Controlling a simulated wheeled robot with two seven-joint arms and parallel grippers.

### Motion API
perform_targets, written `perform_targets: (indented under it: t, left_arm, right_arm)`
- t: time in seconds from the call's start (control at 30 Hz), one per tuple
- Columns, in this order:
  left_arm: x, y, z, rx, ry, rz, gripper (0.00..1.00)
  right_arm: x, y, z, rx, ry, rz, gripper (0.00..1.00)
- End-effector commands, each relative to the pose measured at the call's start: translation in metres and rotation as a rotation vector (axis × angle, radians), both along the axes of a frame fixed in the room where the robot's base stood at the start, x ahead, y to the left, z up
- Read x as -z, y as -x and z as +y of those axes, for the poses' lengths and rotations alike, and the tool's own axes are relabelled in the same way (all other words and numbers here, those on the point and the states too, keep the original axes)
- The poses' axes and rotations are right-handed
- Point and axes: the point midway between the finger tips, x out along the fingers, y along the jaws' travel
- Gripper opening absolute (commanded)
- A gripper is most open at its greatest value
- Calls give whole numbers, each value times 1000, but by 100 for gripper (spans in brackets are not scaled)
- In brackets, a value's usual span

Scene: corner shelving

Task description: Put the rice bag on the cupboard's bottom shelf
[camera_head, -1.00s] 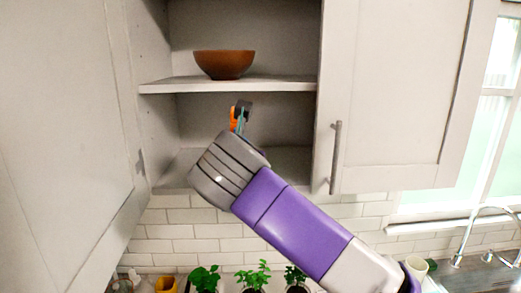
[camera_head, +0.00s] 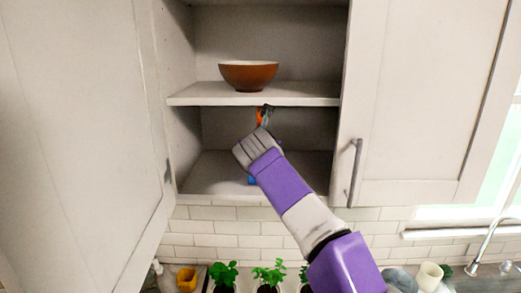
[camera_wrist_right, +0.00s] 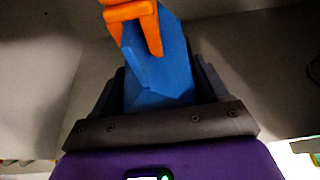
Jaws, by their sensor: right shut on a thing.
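The open cupboard (camera_head: 255,100) has an upper shelf and a bottom shelf (camera_head: 215,178), whose visible left part is bare. My right arm reaches up into the bottom compartment. My right gripper (camera_head: 263,120) is below the upper shelf board and mostly hidden behind its own wrist. In the right wrist view, a blue body with orange parts, the rice bag (camera_wrist_right: 165,75), stands between the dark fingers, and the gripper is shut on it. Only small orange and blue bits show in the head view. Whether it touches the bottom shelf cannot be seen. My left gripper is out of view.
A brown bowl (camera_head: 248,76) stands on the upper shelf, just above my gripper. An open door (camera_head: 85,130) flanks the left and a closed door (camera_head: 420,100) the right. Potted plants (camera_head: 268,276) and a yellow cup (camera_head: 187,279) stand below.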

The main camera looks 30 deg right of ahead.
Motion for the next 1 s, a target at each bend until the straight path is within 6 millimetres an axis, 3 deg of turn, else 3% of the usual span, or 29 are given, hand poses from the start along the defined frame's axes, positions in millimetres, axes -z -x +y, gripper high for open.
perform_targets:
  t: [0.07,0.23,0.63,0.67,0.8,1.0]
  left_arm:
    - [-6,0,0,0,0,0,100]
    - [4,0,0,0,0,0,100]
    - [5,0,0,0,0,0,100]
    - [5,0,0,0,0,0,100]
    - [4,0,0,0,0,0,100]
    - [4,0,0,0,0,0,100]
  right_arm:
    - [-4,-6,-5,1,3,-5,6]
    - [12,-5,-2,-4,2,-6,6]
    - [15,-4,-3,-2,1,-6,6]
    - [16,-5,-3,0,0,0,78]
    - [16,-5,-3,0,1,0,99]
    - [16,-5,-3,0,0,0,99]
